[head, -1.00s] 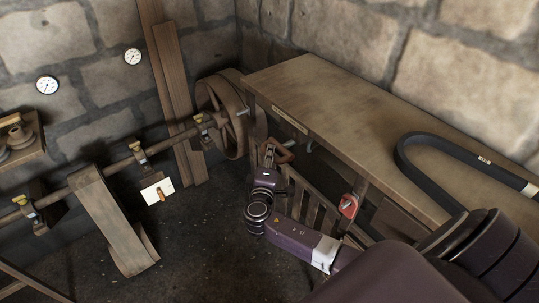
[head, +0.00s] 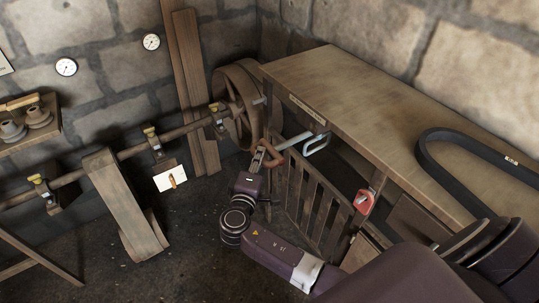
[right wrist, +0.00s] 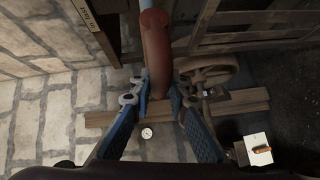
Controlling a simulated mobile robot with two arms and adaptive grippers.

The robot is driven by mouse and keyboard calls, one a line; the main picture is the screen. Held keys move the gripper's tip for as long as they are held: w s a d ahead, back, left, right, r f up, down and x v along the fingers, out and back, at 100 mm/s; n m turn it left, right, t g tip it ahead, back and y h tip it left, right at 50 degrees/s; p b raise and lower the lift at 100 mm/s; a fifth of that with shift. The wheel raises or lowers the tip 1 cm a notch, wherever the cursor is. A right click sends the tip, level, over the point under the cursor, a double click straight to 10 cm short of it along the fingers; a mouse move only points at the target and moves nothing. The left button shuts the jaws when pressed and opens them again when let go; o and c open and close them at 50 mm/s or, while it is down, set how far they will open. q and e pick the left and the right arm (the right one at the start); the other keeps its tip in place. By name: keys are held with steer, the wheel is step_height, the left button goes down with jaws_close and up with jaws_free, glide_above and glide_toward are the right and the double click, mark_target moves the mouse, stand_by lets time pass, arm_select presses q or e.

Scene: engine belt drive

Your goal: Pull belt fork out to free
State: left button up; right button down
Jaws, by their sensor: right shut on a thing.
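The belt fork shows in the head view as a grey metal bar ending in a bent loop (head: 316,143), with a red-brown handle (head: 274,155) at its near end. It lies beside the bench's left end, above a slatted wooden gate. My right gripper (head: 262,156) is shut on the handle. In the right wrist view the red-brown handle (right wrist: 157,55) runs between the two blue fingers of my right gripper (right wrist: 160,100). The fingers hide part of the handle. Whether the bar still touches any guide cannot be told. My left gripper is not in view.
The wooden bench (head: 370,110) carries a dark belt loop (head: 430,150). The slatted gate (head: 315,205) and a red fitting (head: 364,202) are beneath. A spoked wheel (head: 238,100) and shaft (head: 190,128) stand left, with a wide belt (head: 120,205).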

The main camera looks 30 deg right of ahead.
steer(key=shift+a+f, duration=0.15)
steer(key=c, duration=1.9)
jaws_free()
steer(key=shift+a, duration=0.2)
steer(key=shift+o, duration=0.4)
steer(key=shift+d, duration=0.1)
steer(key=shift+s, duration=0.1)
steer(key=v, duration=1.2)
